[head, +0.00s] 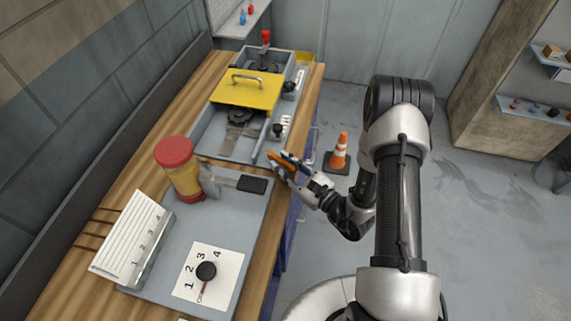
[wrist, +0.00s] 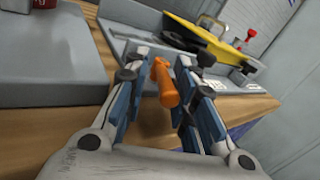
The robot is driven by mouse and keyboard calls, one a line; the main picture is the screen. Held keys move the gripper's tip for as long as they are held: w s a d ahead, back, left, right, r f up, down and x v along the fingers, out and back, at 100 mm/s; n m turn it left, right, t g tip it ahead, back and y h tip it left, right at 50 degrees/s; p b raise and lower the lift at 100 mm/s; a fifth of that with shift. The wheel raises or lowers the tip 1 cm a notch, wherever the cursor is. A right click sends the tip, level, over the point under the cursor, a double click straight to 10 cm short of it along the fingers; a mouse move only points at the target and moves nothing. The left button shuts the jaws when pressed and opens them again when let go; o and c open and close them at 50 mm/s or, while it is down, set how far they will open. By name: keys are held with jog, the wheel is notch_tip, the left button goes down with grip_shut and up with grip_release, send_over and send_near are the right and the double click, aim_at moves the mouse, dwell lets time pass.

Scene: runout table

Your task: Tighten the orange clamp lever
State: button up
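The orange clamp lever (wrist: 166,84) stands between the two fingers of my gripper (wrist: 164,100) in the wrist view. Gaps show on both sides of the lever, so the gripper is open around it and not pressing on it. In the head view the orange lever (head: 273,155) is a small piece at the right edge of the bench, partly hidden by my gripper (head: 282,164). The lever's base and clamp are mostly hidden, so I cannot tell how tight it is.
A grey tray (head: 205,150) with a yellow cover (head: 247,90) lies beyond the lever. An orange cone (head: 339,150) stands on the floor right of the bench.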

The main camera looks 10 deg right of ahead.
jog(key=shift+o, duration=0.6)
jog(key=shift+d, duration=0.1)
jog(key=shift+s+d, duration=0.3)
jog(key=v, duration=1.1)
